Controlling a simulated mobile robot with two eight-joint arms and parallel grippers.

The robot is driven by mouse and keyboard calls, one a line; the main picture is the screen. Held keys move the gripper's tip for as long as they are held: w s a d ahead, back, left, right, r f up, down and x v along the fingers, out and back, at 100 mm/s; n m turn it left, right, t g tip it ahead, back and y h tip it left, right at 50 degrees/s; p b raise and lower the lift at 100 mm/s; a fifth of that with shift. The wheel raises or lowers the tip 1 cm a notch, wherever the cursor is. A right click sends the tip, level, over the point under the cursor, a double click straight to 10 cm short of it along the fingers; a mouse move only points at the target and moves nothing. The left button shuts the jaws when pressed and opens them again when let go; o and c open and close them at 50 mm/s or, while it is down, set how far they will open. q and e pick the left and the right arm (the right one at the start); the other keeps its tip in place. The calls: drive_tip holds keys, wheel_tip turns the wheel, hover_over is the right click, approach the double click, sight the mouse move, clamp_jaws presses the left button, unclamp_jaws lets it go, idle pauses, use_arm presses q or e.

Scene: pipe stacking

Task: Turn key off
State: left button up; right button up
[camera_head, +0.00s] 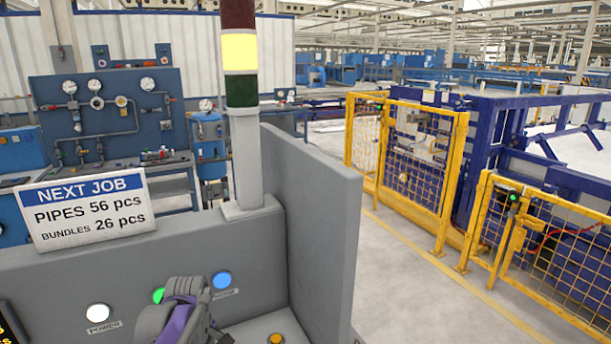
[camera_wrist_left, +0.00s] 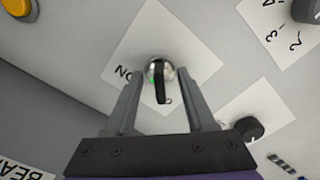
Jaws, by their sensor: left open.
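The key switch (camera_wrist_left: 159,69) is a round silver lock with a black key (camera_wrist_left: 161,93) on a white label plate in the left wrist view. The key's black handle points down in that picture, toward a partly seen letter. The word ON is printed to the left of the lock. My left gripper (camera_wrist_left: 160,74) is open, one finger on each side of the key, with gaps between the fingers and the key. In the head view my left gripper (camera_head: 178,318) is over the console's lower part and hides the key switch. My right gripper is not in view.
A black knob (camera_wrist_left: 248,129) is close to the right finger. Another knob (camera_wrist_left: 305,10) and a yellow button (camera_wrist_left: 18,7) are at the top corners. The grey console (camera_head: 310,200) has a POWER button (camera_head: 98,312), a blue button (camera_head: 222,280) and a lit signal tower (camera_head: 240,52).

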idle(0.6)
use_arm(q)
drive_tip(key=shift+r+p, duration=2)
drive_tip(key=shift+r, duration=1.6)
drive_tip(key=shift+f, duration=0.1)
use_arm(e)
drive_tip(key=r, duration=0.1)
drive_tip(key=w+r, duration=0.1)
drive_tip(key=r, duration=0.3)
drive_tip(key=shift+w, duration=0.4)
use_arm(q)
drive_tip(key=shift+s, duration=0.1)
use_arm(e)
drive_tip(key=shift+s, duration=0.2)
